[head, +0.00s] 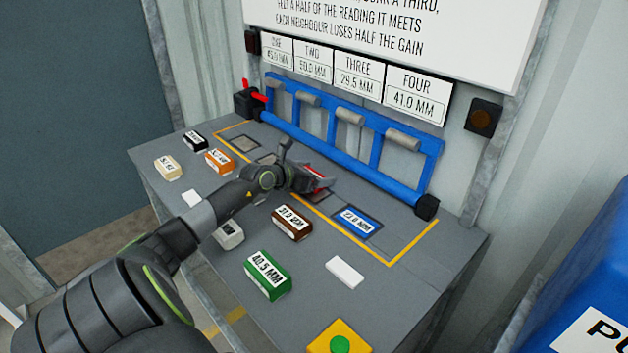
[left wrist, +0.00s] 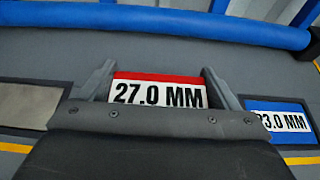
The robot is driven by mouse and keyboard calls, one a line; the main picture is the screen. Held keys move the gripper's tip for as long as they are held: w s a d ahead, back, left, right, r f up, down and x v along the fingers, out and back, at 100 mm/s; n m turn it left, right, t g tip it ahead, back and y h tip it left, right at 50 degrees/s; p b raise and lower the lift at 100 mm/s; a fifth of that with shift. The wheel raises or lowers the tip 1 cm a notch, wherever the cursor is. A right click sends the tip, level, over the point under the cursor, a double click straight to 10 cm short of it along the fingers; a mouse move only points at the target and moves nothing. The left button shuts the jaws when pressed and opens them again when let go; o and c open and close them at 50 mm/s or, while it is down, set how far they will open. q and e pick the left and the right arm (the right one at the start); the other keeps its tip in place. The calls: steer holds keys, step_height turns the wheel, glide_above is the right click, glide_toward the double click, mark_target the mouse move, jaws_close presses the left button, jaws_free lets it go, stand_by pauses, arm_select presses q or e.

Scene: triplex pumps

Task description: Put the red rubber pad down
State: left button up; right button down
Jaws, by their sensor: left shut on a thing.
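My left gripper (head: 312,178) is shut on the red rubber pad (head: 318,184), over the third place of the yellow-outlined strip. The left wrist view shows the red pad (left wrist: 160,77), labelled 27.0 MM, between the two fingers (left wrist: 158,88). The pad looks level and square in the jaws. I cannot tell whether its underside touches the table. The blue pad (head: 357,222) lies in the fourth place, right of the red pad; it also shows in the left wrist view (left wrist: 280,121). My right gripper is not in view.
A blue barred frame (head: 345,150) stands behind the strip. The first two places (head: 243,143) hold no pad. Brown (head: 292,223), green (head: 267,275), orange (head: 219,161), black (head: 195,140) and cream (head: 167,167) blocks stand in front. A yellow box with a green button (head: 340,344) is nearest.

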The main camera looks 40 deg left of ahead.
arm_select(q)
step_height(320, 180, down, 2)
steer(key=shift+f, duration=0.1)
steer(key=o, duration=0.9)
steer(key=shift+o, duration=0.2)
steer(key=shift+s+r, duration=0.15)
steer(key=shift+r, duration=0.05)
steer(key=p+v, duration=0.2)
steer(key=v, duration=0.9)
steer(key=shift+s+r+p, duration=0.2)
steer(key=shift+s+p, duration=0.1)
